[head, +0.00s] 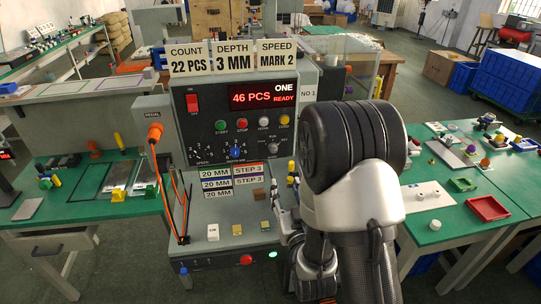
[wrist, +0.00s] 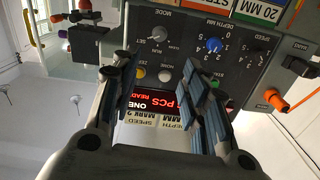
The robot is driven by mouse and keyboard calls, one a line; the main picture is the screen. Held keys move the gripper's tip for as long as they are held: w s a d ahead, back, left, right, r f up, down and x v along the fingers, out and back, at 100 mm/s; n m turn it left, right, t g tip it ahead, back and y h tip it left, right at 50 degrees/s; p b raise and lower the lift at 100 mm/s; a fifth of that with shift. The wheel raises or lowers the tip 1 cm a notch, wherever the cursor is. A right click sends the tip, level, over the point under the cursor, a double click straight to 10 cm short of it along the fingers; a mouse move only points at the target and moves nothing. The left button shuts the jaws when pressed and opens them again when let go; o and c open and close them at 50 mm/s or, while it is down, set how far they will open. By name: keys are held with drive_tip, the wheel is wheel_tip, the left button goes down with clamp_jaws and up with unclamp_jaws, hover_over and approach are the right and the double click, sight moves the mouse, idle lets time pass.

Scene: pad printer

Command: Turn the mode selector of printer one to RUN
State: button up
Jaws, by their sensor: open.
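Printer ONE (head: 228,110) stands in the middle of the head view, with a red display reading 46 PCS, READY. Its small dark mode selector (wrist: 174,33) shows in the wrist view, where the panel appears upside down, near the words MODE and SET. I cannot clearly tell which way its pointer faces. My gripper (wrist: 158,66) is open and empty, its two fingers in front of the panel on either side of the selector in the picture, apparently short of it. In the head view my arm hides most of the gripper.
Beside the selector are the blue depth knob (head: 235,152), the speed dial (wrist: 260,50) and a row of buttons. An orange cable plug (head: 155,132) sticks out at the left. Green tables (head: 425,238) with small parts flank the printer.

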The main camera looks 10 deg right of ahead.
sight(274, 150)
drive_tip(key=w+b, duration=0.4)
drive_tip(key=w, duration=1.3)
drive_tip(key=shift+w, duration=0.15)
clamp_jaws()
